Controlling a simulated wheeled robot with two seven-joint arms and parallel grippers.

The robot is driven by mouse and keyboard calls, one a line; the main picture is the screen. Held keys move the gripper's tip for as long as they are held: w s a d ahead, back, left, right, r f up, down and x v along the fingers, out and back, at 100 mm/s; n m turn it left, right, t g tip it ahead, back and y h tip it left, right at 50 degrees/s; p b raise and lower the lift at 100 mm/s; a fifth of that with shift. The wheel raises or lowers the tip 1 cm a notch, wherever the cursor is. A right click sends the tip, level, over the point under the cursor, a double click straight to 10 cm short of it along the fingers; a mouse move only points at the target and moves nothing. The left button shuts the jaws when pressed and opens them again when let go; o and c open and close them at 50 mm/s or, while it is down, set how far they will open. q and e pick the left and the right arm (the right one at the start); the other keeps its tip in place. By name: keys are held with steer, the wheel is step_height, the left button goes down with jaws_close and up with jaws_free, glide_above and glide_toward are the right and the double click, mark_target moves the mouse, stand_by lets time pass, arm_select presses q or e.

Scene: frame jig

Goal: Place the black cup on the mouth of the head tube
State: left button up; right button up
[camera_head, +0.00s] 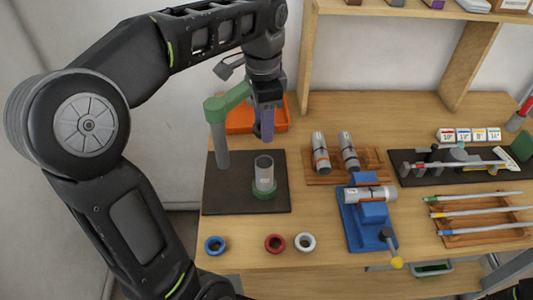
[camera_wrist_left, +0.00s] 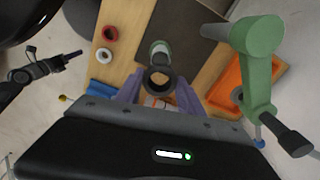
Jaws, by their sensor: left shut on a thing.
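The head tube (camera_head: 264,172) is a light grey cylinder standing upright in a green base on the dark mat. My left gripper (camera_head: 267,135), with purple fingers, is above and slightly behind the tube's mouth, apart from it. In the left wrist view its fingers (camera_wrist_left: 160,97) are shut on the black cup (camera_wrist_left: 158,80), a dark ring with an open middle. The tube (camera_wrist_left: 160,52) shows just beyond the cup there. In the head view the cup cannot be made out at the fingers. A dark arm end at the left of the wrist view looks like my right gripper (camera_wrist_left: 65,61); its jaws are unclear.
A green post with an arm (camera_head: 220,135) stands at the mat's (camera_head: 225,195) back left, close to my left gripper. An orange tray (camera_head: 243,122) lies behind. Blue (camera_head: 215,245), red (camera_head: 275,243) and white (camera_head: 305,242) rings lie in front. A blue vise (camera_head: 360,230) stands right.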

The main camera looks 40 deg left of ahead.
arm_select(q)
steer(key=b, duration=0.5)
glide_above(264, 163)
steer(key=shift+f, duration=2.65)
steer(key=shift+r, duration=0.15)
steer(key=shift+f+b, duration=0.65)
steer(key=shift+f, duration=1.85)
steer(key=shift+f, duration=0.15)
steer(key=o, duration=1.3)
steer(key=shift+o, duration=0.2)
